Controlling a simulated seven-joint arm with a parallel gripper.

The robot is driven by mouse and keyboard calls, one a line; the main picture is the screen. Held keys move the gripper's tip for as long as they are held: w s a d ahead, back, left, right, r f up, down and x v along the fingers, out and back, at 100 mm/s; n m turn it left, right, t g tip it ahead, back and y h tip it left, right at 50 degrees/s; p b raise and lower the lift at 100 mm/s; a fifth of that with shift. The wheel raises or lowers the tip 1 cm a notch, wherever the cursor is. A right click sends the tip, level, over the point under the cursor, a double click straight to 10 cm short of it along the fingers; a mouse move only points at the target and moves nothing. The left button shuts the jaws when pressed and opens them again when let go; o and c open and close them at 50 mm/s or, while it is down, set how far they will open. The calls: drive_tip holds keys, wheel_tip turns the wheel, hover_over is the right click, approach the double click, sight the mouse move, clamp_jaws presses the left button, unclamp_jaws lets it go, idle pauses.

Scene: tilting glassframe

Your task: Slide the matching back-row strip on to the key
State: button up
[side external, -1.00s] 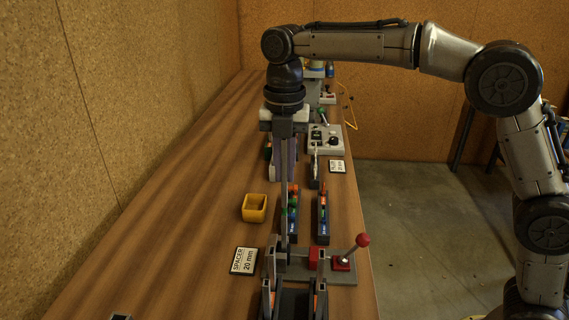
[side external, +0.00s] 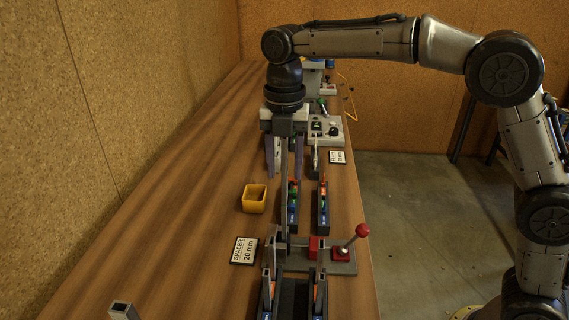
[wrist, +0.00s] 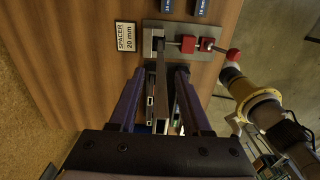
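My gripper (side external: 285,177) has two purple fingers spread apart, pointing down over the bench. In the wrist view the bar (wrist: 161,75) runs between the open fingers (wrist: 158,98), with gaps on both sides. I cannot tell whether this bar is the key or a strip. Two dark blue holders with coloured pieces, left (side external: 292,213) and right (side external: 323,210), stand behind the fixture.
A red block (side external: 316,246) and a red-knobbed lever (side external: 352,240) are on the fixture. A "SPACER 20 mm" card (side external: 244,251) and yellow bin (side external: 255,199) lie left. Black racks stand in front.

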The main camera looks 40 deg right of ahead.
drive_tip(key=shift+r, duration=0.1)
wheel_tip(320, 180, up, 14)
drive_tip(key=shift+f, duration=0.2)
idle(0.5)
idle(0.4)
